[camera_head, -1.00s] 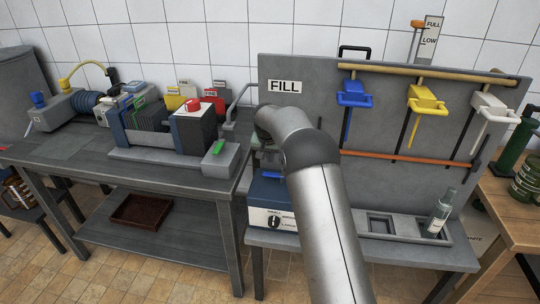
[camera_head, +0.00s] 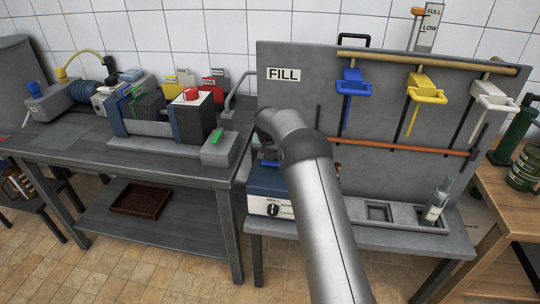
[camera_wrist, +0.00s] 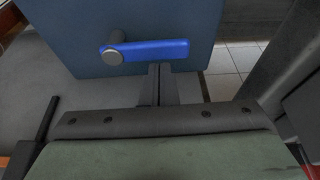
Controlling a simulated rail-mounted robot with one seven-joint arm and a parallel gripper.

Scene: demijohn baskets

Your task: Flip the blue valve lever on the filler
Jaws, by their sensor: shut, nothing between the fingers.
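In the wrist view a blue lever (camera_wrist: 150,51) lies roughly level across a dark blue face (camera_wrist: 85,30), with a round grey pivot at its left end. My gripper (camera_wrist: 157,72) is shut and empty, its fingertips just below the middle of the lever; whether they touch it I cannot tell. In the head view a small blue bar (camera_head: 268,163) shows on top of the blue-and-white box (camera_head: 265,184) and looks like this lever. My gripper is hidden there behind my arm.
The FILL board (camera_head: 400,75) stands behind, with blue (camera_head: 352,85), yellow (camera_head: 425,90) and white (camera_head: 492,98) hanging handles. A bottle (camera_head: 437,203) stands in the tray at right. A filter press (camera_head: 165,115) occupies the left bench (camera_head: 60,145).

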